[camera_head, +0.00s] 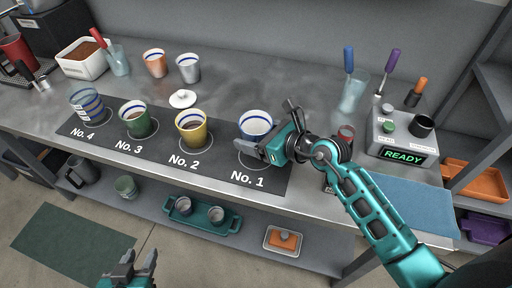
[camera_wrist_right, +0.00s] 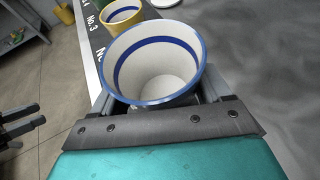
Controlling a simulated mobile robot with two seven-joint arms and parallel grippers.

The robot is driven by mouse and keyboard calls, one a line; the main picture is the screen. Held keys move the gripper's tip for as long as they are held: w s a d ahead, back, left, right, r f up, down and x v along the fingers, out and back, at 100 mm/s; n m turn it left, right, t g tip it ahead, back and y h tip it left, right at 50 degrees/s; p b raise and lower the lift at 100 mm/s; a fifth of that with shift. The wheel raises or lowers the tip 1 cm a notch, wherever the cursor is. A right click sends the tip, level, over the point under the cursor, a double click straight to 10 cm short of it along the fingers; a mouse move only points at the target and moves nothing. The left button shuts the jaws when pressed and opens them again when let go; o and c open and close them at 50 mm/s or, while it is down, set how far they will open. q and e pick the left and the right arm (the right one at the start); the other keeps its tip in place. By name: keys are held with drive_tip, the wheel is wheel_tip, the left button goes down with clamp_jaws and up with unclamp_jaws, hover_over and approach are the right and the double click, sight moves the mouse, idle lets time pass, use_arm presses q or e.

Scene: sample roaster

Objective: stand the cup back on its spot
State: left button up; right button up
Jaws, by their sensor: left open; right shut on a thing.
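The cup (camera_head: 256,122) has a blue rim, a white inside with a blue band, and looks empty. It is upright above or at the No. 1 ring (camera_head: 243,160) on the dark mat. I cannot tell whether its base touches the mat. My right gripper (camera_head: 270,146) is shut on the cup from the near right side, hiding its lower part. In the right wrist view the cup (camera_wrist_right: 153,65) fills the space beyond the gripper. My left gripper (camera_head: 126,264) is open and empty, low in front of the table.
A white lid (camera_head: 183,98) lies behind. A grey READY device (camera_head: 397,140) stands right of my right arm.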

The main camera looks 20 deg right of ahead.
wheel_tip(320, 180, down, 4)
drive_tip(key=shift+f+b, duration=0.2)
drive_tip(key=shift+b, duration=0.5)
drive_tip(key=shift+r, duration=0.1)
drive_tip(key=o, duration=1.3)
drive_tip(key=shift+f, duration=0.2)
drive_tip(key=shift+c, duration=0.2)
drive_tip(key=shift+r, duration=0.2)
drive_tip(key=shift+s+d+r, duration=0.1)
drive_tip(key=shift+s+d, duration=0.1)
drive_tip(key=v, duration=1)
drive_tip(key=shift+s+p, duration=0.25)
drive_tip(key=shift+p, duration=0.15)
drive_tip(key=shift+s+d+r, duration=0.25)
drive_tip(key=shift+s+d, duration=0.05)
drive_tip(key=shift+s, duration=0.05)
